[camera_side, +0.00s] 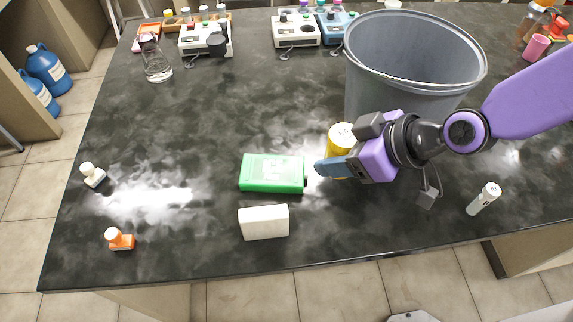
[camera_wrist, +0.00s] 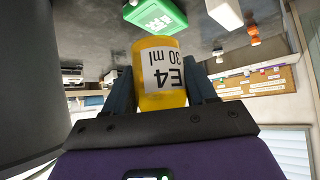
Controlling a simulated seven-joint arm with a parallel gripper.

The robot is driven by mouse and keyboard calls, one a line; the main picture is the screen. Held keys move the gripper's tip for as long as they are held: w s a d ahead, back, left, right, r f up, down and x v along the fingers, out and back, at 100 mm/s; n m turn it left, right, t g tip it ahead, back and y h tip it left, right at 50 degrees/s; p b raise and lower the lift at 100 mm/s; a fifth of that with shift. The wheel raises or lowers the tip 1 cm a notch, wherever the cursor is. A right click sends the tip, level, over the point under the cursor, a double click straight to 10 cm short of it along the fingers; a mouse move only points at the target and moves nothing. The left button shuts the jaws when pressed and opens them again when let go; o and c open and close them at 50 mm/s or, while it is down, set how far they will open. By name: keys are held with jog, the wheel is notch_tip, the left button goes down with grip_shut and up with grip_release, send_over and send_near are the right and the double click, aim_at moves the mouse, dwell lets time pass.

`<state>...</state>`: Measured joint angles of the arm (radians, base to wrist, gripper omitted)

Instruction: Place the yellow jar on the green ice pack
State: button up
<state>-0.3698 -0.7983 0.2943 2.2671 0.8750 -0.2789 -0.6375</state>
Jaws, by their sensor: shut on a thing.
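The yellow jar (camera_side: 340,137) has a white label reading E4 30 ml, seen in the wrist view (camera_wrist: 160,80). My gripper (camera_side: 333,168) is shut on the jar, with a blue finger on each side of it in the wrist view (camera_wrist: 163,92). One finger hides part of the jar in the side view. The green ice pack (camera_side: 272,173) lies flat on the dark bench, just left of the jar and apart from it. It also shows at the top of the wrist view (camera_wrist: 155,14). I cannot tell whether the jar touches the bench.
A white block (camera_side: 264,222) stands in front of the ice pack. A large grey bin (camera_side: 410,80) stands behind my gripper. A small white bottle (camera_side: 484,198) is at the right.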

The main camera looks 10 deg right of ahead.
jog(key=x, duration=1)
jog(key=shift+w+a+r, duration=0.15)
jog(key=shift+w+a, duration=0.15)
jog(key=shift+a, duration=0.25)
jog(key=shift+w+a+f, duration=0.3)
jog(key=shift+a+f, duration=0.05)
jog(key=shift+f, duration=1.7)
jog(key=shift+f, duration=0.1)
jog(key=o, duration=1.1)
jog(key=shift+c, duration=0.2)
